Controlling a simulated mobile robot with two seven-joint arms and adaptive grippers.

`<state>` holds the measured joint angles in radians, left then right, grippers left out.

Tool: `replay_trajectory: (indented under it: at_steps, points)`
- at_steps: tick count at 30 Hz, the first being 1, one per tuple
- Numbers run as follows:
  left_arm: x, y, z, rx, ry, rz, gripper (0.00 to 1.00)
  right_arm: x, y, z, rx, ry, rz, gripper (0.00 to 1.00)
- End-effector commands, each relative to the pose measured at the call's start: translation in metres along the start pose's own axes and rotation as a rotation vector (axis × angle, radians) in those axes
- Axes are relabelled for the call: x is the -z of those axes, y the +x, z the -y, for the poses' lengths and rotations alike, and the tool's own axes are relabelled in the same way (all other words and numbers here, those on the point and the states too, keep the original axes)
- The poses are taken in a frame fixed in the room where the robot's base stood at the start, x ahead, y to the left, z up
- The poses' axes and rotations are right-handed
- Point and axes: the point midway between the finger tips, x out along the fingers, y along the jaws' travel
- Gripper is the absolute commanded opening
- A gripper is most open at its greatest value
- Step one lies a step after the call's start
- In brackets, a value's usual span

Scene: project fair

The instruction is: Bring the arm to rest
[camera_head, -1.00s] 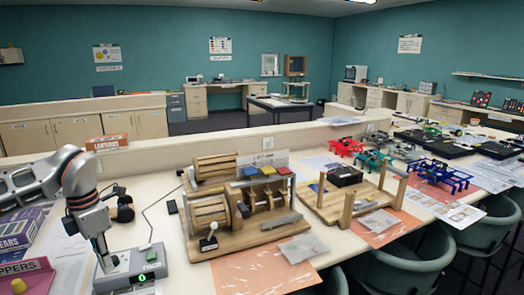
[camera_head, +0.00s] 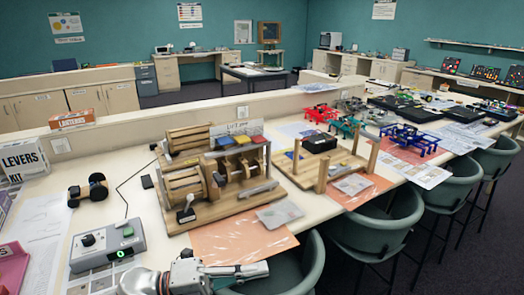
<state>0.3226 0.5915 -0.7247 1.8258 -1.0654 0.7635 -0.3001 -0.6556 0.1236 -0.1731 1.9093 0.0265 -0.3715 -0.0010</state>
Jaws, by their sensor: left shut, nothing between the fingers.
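My left gripper (camera_head: 264,268) is low at the bottom of the view, pointing right. It is shut and empty, in front of the table's near edge and beside a green chair. Part of my left arm (camera_head: 150,282) shows behind it, cut off by the bottom edge. It is apart from the grey control box (camera_head: 107,246), which has a green button, a black knob and a lit green ring. My right gripper is not in view.
A wooden machine (camera_head: 232,205) with drums and a lever stands mid-table. An orange sheet (camera_head: 240,240) lies in front of it. A levers kit box (camera_head: 22,160) is at left. Green chairs (camera_head: 372,222) line the near edge.

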Motion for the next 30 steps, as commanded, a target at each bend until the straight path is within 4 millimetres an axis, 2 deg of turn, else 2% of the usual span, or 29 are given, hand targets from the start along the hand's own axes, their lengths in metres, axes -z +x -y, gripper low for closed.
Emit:
replay_trajectory:
  at_steps: [2,5,8,11,12,14,17,18,21,25,27,30]
  points:
    - [-0.010,-0.002,-0.004,0.085,-0.149,0.146,0.00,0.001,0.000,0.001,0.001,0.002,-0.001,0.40]
    - [-0.028,-0.018,-0.019,0.166,-0.335,0.340,0.00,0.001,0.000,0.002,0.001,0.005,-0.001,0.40]
    - [-0.042,-0.046,-0.048,0.224,-0.534,0.540,0.00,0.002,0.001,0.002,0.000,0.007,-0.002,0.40]
    - [-0.044,-0.083,-0.091,0.260,-0.742,0.743,0.00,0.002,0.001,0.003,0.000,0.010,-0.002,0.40]
    - [-0.041,-0.100,-0.112,0.270,-0.827,0.825,0.00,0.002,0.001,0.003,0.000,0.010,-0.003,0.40]
    - [-0.030,-0.126,-0.143,0.277,-0.952,0.945,0.00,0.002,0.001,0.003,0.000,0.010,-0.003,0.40]
    - [-0.003,-0.167,-0.192,0.277,-1.139,1.122,0.00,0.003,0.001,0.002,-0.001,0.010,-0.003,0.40]
    - [0.011,-0.182,-0.210,0.272,-1.208,1.187,0.00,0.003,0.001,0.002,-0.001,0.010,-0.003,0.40]
    - [0.049,-0.214,-0.248,0.260,-1.358,1.326,0.00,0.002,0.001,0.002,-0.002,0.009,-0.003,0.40]
    - [0.091,-0.242,-0.279,0.243,-1.497,1.451,0.00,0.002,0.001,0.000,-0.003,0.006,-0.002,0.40]
    - [0.106,-0.251,-0.289,0.235,-1.542,1.493,0.00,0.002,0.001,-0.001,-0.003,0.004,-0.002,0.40]
    - [0.119,-0.258,-0.296,0.229,-1.579,1.525,0.00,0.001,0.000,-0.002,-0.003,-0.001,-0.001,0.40]
